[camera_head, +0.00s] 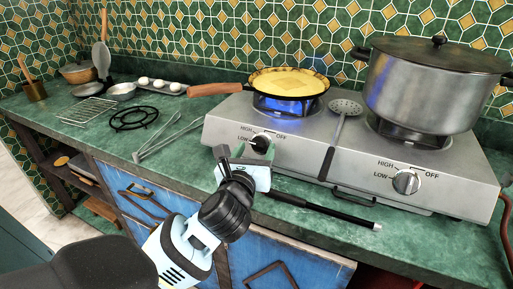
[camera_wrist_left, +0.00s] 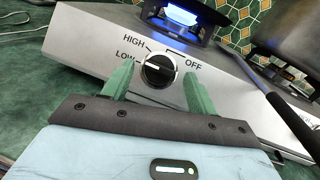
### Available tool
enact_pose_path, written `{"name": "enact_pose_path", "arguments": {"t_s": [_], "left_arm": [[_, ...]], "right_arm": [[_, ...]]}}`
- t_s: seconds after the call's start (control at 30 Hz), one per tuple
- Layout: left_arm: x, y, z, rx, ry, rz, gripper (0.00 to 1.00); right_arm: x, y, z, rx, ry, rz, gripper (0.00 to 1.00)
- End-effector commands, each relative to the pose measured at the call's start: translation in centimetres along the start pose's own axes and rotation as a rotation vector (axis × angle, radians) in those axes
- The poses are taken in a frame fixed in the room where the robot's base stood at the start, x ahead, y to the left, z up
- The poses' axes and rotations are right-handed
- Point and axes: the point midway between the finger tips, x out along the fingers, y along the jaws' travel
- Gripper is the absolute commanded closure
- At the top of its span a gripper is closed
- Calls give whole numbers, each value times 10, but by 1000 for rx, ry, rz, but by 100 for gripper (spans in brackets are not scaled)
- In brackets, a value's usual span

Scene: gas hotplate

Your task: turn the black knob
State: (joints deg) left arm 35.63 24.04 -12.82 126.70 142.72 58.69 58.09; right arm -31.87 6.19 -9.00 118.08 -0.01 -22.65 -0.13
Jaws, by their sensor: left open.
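The black knob (camera_head: 261,143) is on the front of the left hotplate (camera_head: 222,128), with HIGH, LOW and OFF printed around it. In the left wrist view the knob (camera_wrist_left: 158,70) shows a pale pointer line. A blue flame (camera_wrist_left: 182,14) burns above it. My left gripper (camera_head: 243,158) is just in front of the knob. Its two green fingers (camera_wrist_left: 156,86) are open, one on each side of the knob's lower part in that view. I cannot tell whether they touch it. My right gripper is not in view.
A pan (camera_head: 289,84) with yellow food sits on the lit burner. A large lidded pot (camera_head: 425,88) stands on the right burner, above a silver knob (camera_head: 406,181). A black rod (camera_head: 325,211) lies on the counter in front. Tongs (camera_head: 168,138) lie to the left.

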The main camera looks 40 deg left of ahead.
Motion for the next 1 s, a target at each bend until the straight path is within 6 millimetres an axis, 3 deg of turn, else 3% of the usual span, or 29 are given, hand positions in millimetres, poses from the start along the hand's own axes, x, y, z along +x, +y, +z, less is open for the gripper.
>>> {"name": "enact_pose_path", "arguments": {"t_s": [0.2, 0.47, 0.8, 1.0], "left_arm": [[14, 0, 0, 1, 1, 0, 42], [15, 0, 0, 1, 1, -1, 42], [15, 0, 0, 1, 1, -1, 84], [14, 0, 0, 15, 0, -10, 85]], "right_arm": [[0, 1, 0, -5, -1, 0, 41], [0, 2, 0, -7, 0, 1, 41], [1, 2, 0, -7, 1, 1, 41], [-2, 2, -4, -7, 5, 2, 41]]}}
